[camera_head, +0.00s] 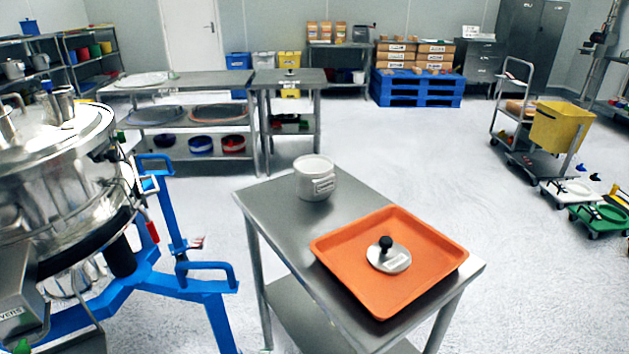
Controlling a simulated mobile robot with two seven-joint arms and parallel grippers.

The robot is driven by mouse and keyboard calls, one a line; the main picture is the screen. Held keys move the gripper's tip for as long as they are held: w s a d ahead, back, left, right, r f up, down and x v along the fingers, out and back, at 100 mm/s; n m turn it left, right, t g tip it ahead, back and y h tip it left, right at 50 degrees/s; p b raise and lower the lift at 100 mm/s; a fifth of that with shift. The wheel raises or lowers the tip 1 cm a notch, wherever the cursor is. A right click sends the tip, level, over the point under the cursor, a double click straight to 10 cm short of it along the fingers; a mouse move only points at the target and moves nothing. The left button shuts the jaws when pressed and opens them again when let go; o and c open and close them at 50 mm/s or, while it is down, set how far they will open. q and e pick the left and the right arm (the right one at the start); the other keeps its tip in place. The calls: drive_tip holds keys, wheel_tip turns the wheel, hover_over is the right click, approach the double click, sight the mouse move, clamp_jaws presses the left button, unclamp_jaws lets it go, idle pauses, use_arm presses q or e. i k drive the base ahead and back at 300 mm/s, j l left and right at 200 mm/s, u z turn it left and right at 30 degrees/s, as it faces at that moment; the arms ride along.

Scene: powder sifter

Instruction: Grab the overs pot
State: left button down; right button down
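A white lidded-looking pot (315,178) with a small printed label stands upright at the back left of the steel table (268,205). The label is too small to read, so I cannot tell for certain that it is the overs pot. An orange tray (336,248) lies on the same table, in front and to the right of the pot. A round metal disc with a black knob (389,256) lies in the tray. Neither of my grippers is in view.
At the left, a steel sifter (65,165) stands on a blue frame (205,290), close to the table. A metal chute at lower left bears a partly cut-off label. Shelving and a blue pallet (418,90) stand at the back. A yellow bin (560,128) and trolleys are at right. The floor between is clear.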

sight(316, 180)
drive_tip(key=i+j, duration=0.15)
drive_tip(key=j, duration=0.2)
drive_tip(key=i+j, duration=0.15)
drive_tip(key=j, duration=0.25)
drive_tip(key=i+j+z, duration=0.1)
drive_tip(key=z, duration=0.25)
drive_tip(key=j+z, duration=0.3)
